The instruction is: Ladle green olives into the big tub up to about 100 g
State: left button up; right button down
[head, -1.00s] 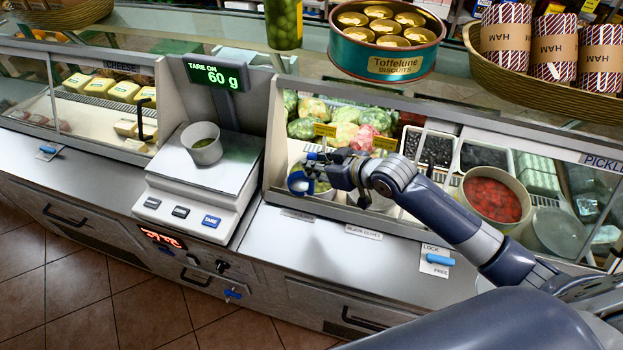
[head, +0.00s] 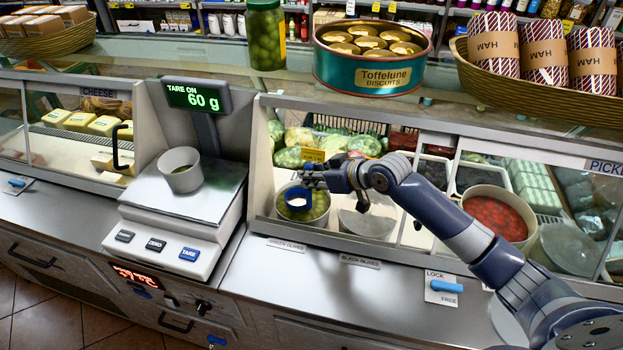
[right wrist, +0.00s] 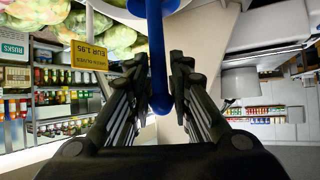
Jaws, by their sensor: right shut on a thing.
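The tub (head: 181,183) is a pale grey cup standing on the scale plate (head: 215,198), with some green showing inside. The scale display (head: 196,97) reads 60 g with TARE ON. My right gripper (head: 312,177) is shut on the blue handle of the ladle (head: 290,204). The handle (right wrist: 157,50) runs between the fingertips in the right wrist view. The ladle's bowl is over or in the green olives container (head: 322,215); I cannot tell how deep. The bowl's contents are unclear. My left gripper is not in view.
A lidded black olives container (head: 365,224) stands right of the green olives. A pot of red food (head: 495,213) is further right. Glass panels and the counter shelf with a biscuit tin (head: 372,70) and olive jar (head: 266,38) rise behind. The front counter (head: 330,285) is clear.

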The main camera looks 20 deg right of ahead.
aim_at(311, 167)
jog(key=shift+f+b, duration=1.2)
jog(key=shift+f, duration=1.45)
notch_tip(311, 167, up, 8)
jog(key=p, duration=0.8)
jog(key=shift+r, duration=0.25)
